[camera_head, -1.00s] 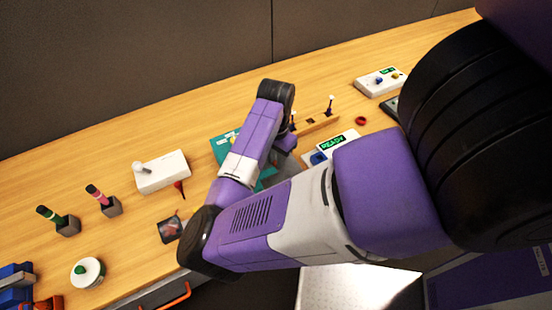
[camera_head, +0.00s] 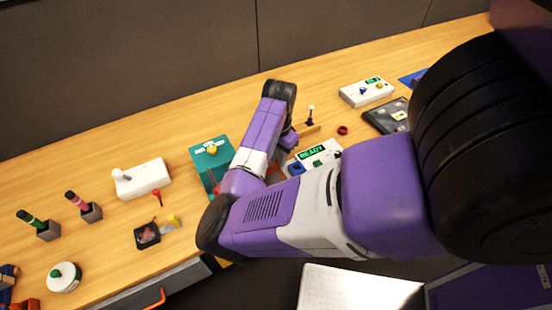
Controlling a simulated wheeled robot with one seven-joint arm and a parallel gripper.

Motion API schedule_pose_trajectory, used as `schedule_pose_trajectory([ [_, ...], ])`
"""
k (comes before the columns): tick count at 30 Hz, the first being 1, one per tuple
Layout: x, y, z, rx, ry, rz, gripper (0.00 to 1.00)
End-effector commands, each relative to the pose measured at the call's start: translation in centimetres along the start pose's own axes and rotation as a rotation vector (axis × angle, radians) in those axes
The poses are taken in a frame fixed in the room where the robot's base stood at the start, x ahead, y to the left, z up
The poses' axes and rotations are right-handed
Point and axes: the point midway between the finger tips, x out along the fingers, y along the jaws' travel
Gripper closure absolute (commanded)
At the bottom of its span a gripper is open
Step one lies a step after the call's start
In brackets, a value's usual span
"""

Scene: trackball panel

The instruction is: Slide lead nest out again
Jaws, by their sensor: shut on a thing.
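My gripper (camera_head: 276,166) shows only in part, low behind my forearm and left of the white READY panel. Its fingertips are hidden. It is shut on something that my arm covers. I cannot pick out the lead nest for sure. A teal device (camera_head: 203,162) with a small display and a yellow knob sits left of my forearm.
The white READY panel (camera_head: 325,153) has blue and green parts and is partly covered by my arm. A red ring (camera_head: 342,130) and a white box (camera_head: 367,92) lie to the right. A white block (camera_head: 145,178) and marker holders (camera_head: 91,213) stand left. The back strip is clear.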

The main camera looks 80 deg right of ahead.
Motion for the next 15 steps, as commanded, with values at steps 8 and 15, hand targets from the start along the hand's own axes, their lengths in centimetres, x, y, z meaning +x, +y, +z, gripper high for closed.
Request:
schedule_pose_trajectory([
  [8, -0.09, 0.22, -0.54, 0.006, 0.012, -0.001, 1.00],
  [15, -0.07, 0.24, -0.48, 0.006, 0.010, 0.001, 0.59],
])
